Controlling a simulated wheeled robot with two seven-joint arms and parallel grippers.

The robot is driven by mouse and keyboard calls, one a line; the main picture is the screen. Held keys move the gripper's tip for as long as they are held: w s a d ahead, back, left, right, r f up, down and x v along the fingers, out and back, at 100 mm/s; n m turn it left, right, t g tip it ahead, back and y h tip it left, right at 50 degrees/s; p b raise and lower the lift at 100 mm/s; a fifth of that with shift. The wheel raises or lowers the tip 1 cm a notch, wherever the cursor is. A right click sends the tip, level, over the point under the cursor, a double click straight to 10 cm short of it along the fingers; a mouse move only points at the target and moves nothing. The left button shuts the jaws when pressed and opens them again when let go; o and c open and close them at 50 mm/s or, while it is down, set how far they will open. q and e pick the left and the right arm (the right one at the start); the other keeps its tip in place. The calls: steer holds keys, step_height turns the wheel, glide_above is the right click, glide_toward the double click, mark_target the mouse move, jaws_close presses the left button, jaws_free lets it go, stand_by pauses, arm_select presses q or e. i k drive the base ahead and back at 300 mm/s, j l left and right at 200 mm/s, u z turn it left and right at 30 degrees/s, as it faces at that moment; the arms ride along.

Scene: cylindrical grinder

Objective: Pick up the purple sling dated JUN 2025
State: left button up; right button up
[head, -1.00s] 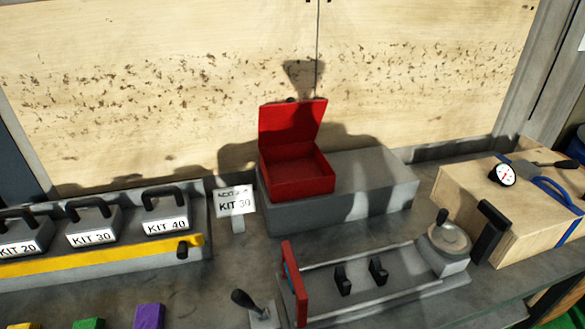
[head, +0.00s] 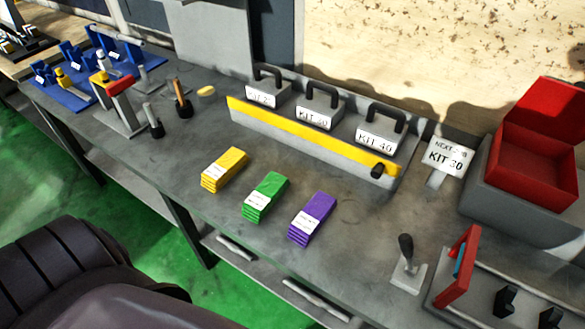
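The purple sling (head: 315,214) is a folded stack lying on the grey bench near its front edge. It has a white label on its left end, whose text is too small to read. A green sling (head: 266,194) and a yellow sling (head: 224,167) lie in a row to its left, each with a white label. Neither of my grippers shows in the head view.
A yellow-fronted rack with KIT weights (head: 312,139) stands behind the slings. A blue tool holder (head: 70,90) is far left. Bench around the slings is clear.

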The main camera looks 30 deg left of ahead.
mark_target(306, 224)
steer(key=u, duration=0.8)
steer(key=k+j, duration=0.1)
steer(key=u, duration=0.05)
